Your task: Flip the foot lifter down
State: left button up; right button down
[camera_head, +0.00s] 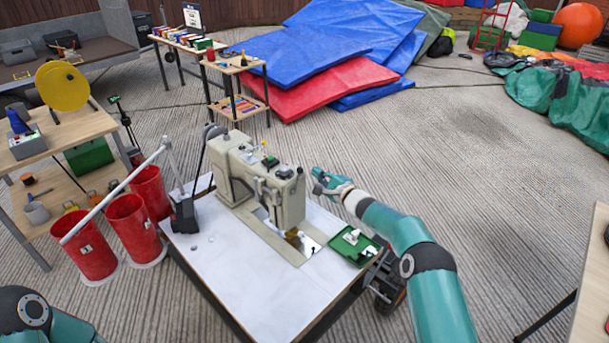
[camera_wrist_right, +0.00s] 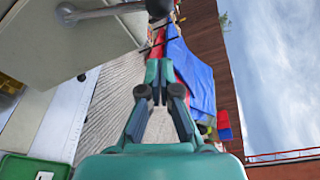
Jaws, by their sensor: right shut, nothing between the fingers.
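The cream sewing machine (camera_head: 232,165) stands on a white-topped table (camera_head: 235,270). Its head end faces my right gripper (camera_head: 319,180), which is shut and empty just right of the head, apart from it. In the right wrist view the gripper (camera_wrist_right: 160,75) has its fingertips together, and the machine's head (camera_wrist_right: 60,45) fills the upper left. A grey metal lever (camera_wrist_right: 105,12) sticks out there at the top edge, left of the fingertips. I cannot tell for sure whether it is the foot lifter. Only part of my left arm shows at bottom left; its gripper is out of view.
A green tray (camera_head: 345,254) with small white items sits at the table's right corner. A thread stand (camera_head: 184,210) stands at the left. Red buckets (camera_head: 131,229) are beyond it. Blue and red mats (camera_head: 330,83) lie behind.

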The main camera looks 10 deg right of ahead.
jog(key=shift+s+a+r, duration=0.15)
jog(key=shift+a+r, duration=0.1)
jog(key=shift+a, duration=0.3)
jog(key=shift+s+a+r, duration=0.1)
jog(key=shift+a+r, duration=0.1)
jog(key=shift+a, duration=0.4)
jog(key=shift+s+a+r, duration=0.15)
jog(key=shift+a+r, duration=0.1)
jog(key=shift+a, duration=0.3)
